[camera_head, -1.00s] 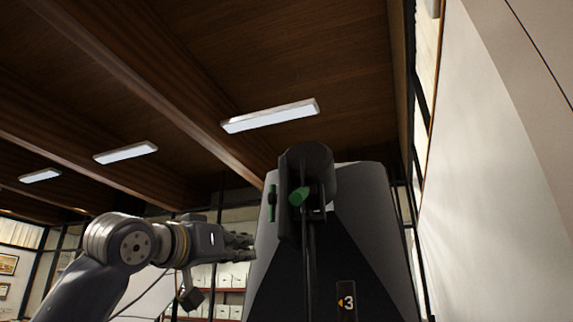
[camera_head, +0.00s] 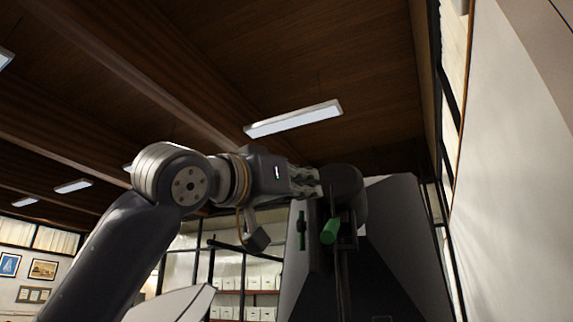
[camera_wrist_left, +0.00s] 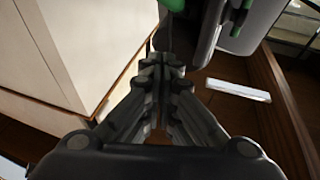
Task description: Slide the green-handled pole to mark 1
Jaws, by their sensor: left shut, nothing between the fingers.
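A green handle (camera_head: 330,231) projects from a dark rounded head (camera_head: 347,190) on a tall grey-black stand (camera_head: 392,230). A thin dark upright bar hangs below it. A second, narrower green piece (camera_head: 301,229) is to its left. My left gripper (camera_head: 316,183) is up beside the dark head, above the green parts in the picture. Its fingers are shut and empty; whether they touch the head I cannot tell. In the left wrist view the shut fingertips (camera_wrist_left: 162,68) point toward a green part (camera_wrist_left: 174,5) at the top edge. Mark 1 is not visible. My right gripper is not in view.
White boxes (camera_head: 262,283) stand on shelves behind, at lower centre. A pale wall (camera_head: 510,180) runs along the right. The wooden ceiling (camera_head: 330,60) with lit panels is above.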

